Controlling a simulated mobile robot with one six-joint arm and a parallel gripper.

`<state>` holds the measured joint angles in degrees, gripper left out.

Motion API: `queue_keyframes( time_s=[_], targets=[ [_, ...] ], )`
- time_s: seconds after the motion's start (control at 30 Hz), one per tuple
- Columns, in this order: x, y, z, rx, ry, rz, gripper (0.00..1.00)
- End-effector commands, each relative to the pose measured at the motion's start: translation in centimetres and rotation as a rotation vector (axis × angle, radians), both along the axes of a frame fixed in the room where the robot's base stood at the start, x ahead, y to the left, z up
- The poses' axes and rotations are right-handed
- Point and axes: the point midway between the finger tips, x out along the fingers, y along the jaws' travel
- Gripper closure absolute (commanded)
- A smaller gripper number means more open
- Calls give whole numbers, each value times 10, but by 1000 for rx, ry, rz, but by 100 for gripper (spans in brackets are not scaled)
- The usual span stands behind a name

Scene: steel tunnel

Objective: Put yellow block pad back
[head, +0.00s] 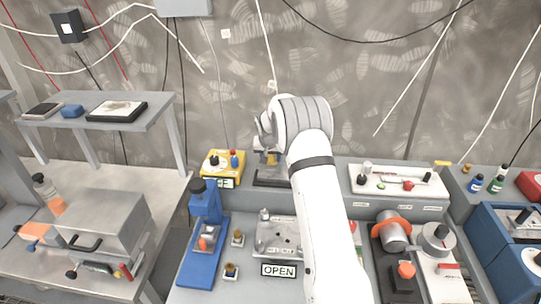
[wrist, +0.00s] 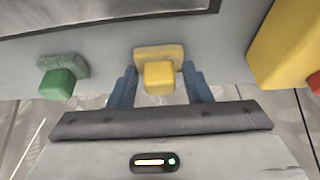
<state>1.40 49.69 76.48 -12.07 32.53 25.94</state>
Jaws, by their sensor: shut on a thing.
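The yellow block pad (wrist: 159,77), a small cube on a wider rounded plate, is in the middle of the wrist view. My gripper (wrist: 160,88) has its two blue fingers on either side of it and is shut on it. The plate is close to the edge of a grey surface (wrist: 215,55); I cannot tell whether they touch. In the head view my gripper is behind the bench line, mostly hidden by my own white arm, with a bit of yellow (head: 270,158) showing beside it.
A green block pad (wrist: 63,82) is left of the yellow one in the wrist view. A yellow box (head: 221,168) with coloured knobs stands close by on the bench. A blue press (head: 205,235), an OPEN sign (head: 279,270) and a white panel (head: 398,182) are around my arm.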

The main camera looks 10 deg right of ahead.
Motion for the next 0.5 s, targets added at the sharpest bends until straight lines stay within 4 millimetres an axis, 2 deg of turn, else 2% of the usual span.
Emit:
queue_keyframes(
  time_s=[0.27,0.3,0.5],
  targets=[
    [0,0,-3,0,-1,0,80],
    [0,0,-2,0,-1,0,54],
    [0,0,-2,0,-1,0,38]
  ],
)
